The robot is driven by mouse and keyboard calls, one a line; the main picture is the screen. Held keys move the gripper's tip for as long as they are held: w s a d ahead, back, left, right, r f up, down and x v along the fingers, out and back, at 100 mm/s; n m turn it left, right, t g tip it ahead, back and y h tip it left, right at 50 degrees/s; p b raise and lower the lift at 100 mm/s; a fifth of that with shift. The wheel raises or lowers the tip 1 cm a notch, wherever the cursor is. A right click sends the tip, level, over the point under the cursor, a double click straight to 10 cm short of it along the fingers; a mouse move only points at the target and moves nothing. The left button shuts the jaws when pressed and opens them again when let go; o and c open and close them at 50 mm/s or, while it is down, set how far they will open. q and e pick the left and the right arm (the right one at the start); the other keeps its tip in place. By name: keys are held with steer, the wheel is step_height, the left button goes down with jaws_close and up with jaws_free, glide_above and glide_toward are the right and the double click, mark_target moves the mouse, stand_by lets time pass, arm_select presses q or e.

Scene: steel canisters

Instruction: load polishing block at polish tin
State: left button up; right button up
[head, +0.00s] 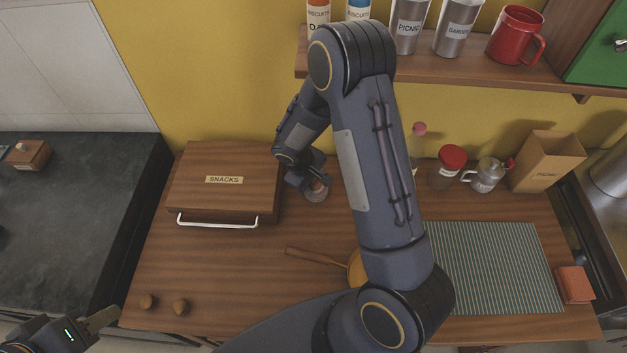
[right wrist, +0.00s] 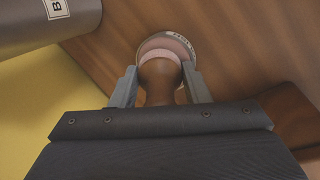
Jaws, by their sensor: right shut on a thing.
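My right gripper (head: 317,184) reaches down to the counter beside the snacks box. It is shut on the polishing block (right wrist: 160,78), a brown rounded knob with a pale pink band at its far end. In the right wrist view the fingers (right wrist: 160,90) close on both sides of the knob. The polish tin (head: 316,197), round with a pale rim and pink inside, stands on the counter at the block; it also shows in the right wrist view (right wrist: 184,43). Whether block and polish touch is unclear. My left gripper (head: 103,320) is at the lower left, away from both; its jaw opening is unclear.
The snacks box (head: 225,200) stands left of the tin. A steel canister (right wrist: 40,22) is near the tin in the right wrist view. A wooden-handled tool (head: 315,256), a striped mat (head: 490,265), jars and a shelf (head: 425,64) surround my right arm. The front-left counter is mostly clear.

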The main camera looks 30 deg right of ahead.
steer(key=shift+r+p, duration=1.95)
steer(key=shift+r, duration=1.5)
